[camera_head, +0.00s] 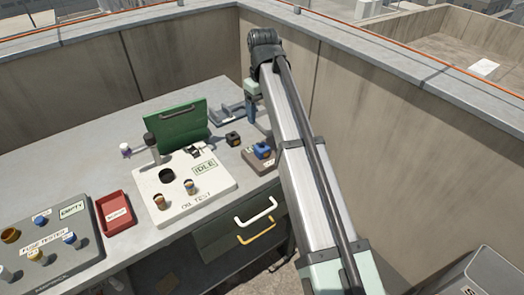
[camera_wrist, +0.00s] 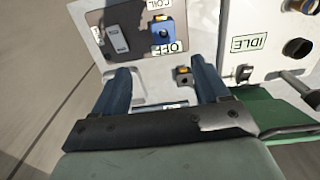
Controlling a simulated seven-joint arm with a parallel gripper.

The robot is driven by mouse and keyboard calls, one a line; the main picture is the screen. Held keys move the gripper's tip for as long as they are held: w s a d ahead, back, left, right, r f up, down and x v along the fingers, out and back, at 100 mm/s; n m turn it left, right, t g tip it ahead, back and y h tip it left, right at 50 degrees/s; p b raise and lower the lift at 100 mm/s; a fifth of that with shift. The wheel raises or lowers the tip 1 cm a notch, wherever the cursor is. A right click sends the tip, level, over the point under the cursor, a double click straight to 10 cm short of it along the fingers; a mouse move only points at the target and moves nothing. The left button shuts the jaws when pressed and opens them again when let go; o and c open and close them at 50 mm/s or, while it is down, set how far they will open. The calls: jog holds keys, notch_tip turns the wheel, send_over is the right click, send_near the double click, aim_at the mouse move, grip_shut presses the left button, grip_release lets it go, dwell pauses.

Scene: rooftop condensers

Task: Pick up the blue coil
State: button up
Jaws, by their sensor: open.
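The blue coil (camera_head: 263,151) is a small blue block with some orange on it, sitting on a small panel (camera_head: 251,163) at the right end of the bench. My gripper (camera_head: 250,112) hangs beyond the panel in the head view, close to the parapet corner. In the wrist view my gripper (camera_wrist: 163,80) is open, with nothing held. The coil lies beyond the fingertips, apart from them.
A small dark block (camera_head: 232,138) stands left of the panel. The white oil test board (camera_head: 212,200), upright green lid (camera_head: 180,125) and red tray (camera_head: 117,212) are farther left. Drawers with a white and a yellow handle are below. Parapet walls (camera_head: 185,60) stand close behind.

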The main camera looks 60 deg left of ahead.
send_over(262, 148)
jog(key=f, duration=0.7)
jog(key=shift+w+a+f, duration=0.25)
jog(key=shift+w+f, duration=0.1)
jog(key=shift+w, duration=0.05)
jog(key=shift+s+d+f, duration=0.15)
jog(key=shift+s+f, duration=0.05)
jog(key=shift+f, duration=0.35)
jog(key=shift+s+d+f, duration=0.1)
jog(key=shift+s+f, duration=0.1)
jog(key=shift+f, duration=1.8)
